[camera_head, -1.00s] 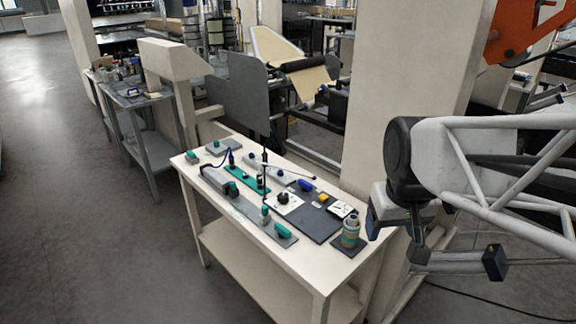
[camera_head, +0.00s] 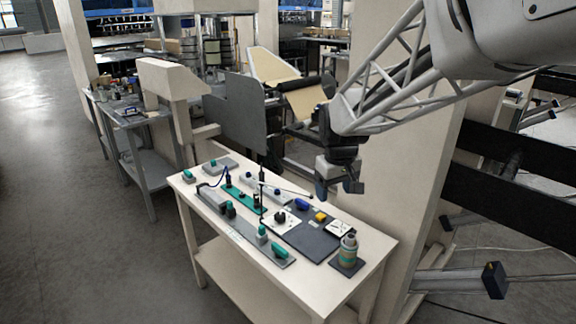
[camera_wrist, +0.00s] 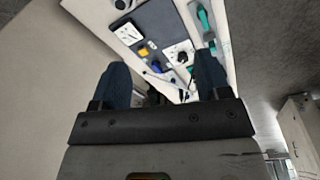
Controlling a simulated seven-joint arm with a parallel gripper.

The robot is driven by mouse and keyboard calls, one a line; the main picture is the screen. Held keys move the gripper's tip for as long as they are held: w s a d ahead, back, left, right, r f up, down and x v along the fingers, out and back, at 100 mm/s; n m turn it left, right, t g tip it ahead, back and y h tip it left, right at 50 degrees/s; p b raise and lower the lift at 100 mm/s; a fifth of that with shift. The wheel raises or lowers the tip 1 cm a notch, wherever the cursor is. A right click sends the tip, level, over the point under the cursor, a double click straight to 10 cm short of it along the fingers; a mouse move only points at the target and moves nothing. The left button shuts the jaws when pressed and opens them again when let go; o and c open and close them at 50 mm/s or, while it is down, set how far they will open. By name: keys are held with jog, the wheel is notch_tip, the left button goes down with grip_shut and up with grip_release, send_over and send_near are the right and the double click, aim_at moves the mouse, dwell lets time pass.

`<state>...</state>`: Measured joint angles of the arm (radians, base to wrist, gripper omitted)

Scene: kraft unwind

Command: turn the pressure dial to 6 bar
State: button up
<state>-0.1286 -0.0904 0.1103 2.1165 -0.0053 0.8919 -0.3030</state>
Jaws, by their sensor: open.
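A round black knob (camera_head: 281,217), which looks like the pressure dial, sits on a white plate (camera_head: 292,222) near the middle of the white table. The knob also shows in the wrist view (camera_wrist: 182,57), on its white plate; its scale marks are too small to read. A second white plate with a dark gauge-like marking (camera_head: 340,229) lies to its right, also in the wrist view (camera_wrist: 128,34). My gripper (camera_head: 337,188) hangs above the table's back right part, up and to the right of the knob. In the wrist view its two blue fingers (camera_wrist: 162,82) are apart with nothing held between them.
The white table (camera_head: 375,247) also bears a dark mat (camera_head: 318,243), a yellow block (camera_head: 320,216), a blue piece (camera_head: 301,204), green-handled fixtures (camera_head: 279,251) and a can (camera_head: 348,250) at the right. A thin upright rod (camera_head: 262,185) stands left of the knob. A pale pillar rises behind.

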jog(key=w+a+f+n, duration=0.1)
jog(key=w+a+f, duration=0.3)
jog(key=w, duration=0.3)
jog(key=w+a+f+n, duration=0.2)
jog(key=w+a+f, duration=0.15)
jog(key=w, duration=0.35)
jog(key=n+g, duration=0.1)
jog(key=n, duration=0.1)
send_over(280, 214)
jog(key=f, duration=1.1)
jog(key=shift+s+d+f, duration=0.3)
jog(key=shift+s, duration=0.1)
jog(key=shift+w+a+f, duration=0.25)
jog(key=shift+f, duration=0.15)
jog(key=shift+f, duration=3.9)
jog(key=shift+c, duration=0.4)
